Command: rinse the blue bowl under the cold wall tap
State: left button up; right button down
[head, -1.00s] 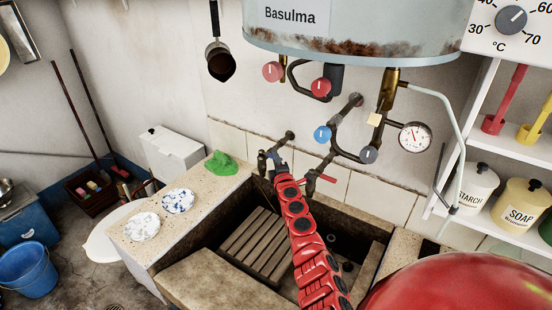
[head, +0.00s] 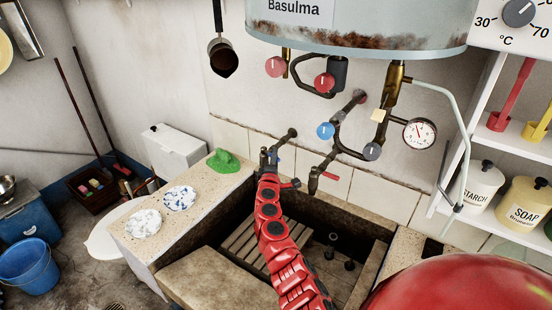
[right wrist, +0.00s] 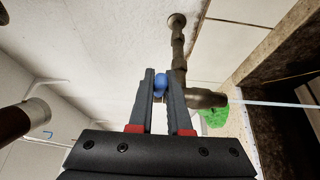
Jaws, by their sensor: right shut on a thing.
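My right gripper (head: 268,158) is at the left wall tap (head: 286,137) above the stone trough. In the right wrist view my right gripper (right wrist: 160,88) is shut on a small blue tap handle (right wrist: 160,81), which shows between the fingertips. The wall tap's brown metal body (right wrist: 179,62) runs beside the fingers. A thin pale stream (right wrist: 270,103), which looks like water, leaves its spout. No blue bowl can be made out in either view. My left gripper is not in view.
The stone trough (head: 218,277) holds a slatted wooden rack (head: 243,236). A second tap (head: 316,180) with a red lever stands to the right.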

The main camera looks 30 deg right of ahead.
jog(key=shift+f, duration=0.2)
jog(key=c, duration=0.9)
grip_release()
jog(key=shift+a+r, duration=0.1)
jog(key=shift+o, duration=0.2)
jog(key=shift+s+a+r, duration=0.1)
jog(key=shift+s+a, duration=0.25)
jog(key=shift+s, duration=0.1)
jog(key=b+v, duration=0.2)
jog(key=v, duration=1.4)
jog(key=shift+s, duration=0.1)
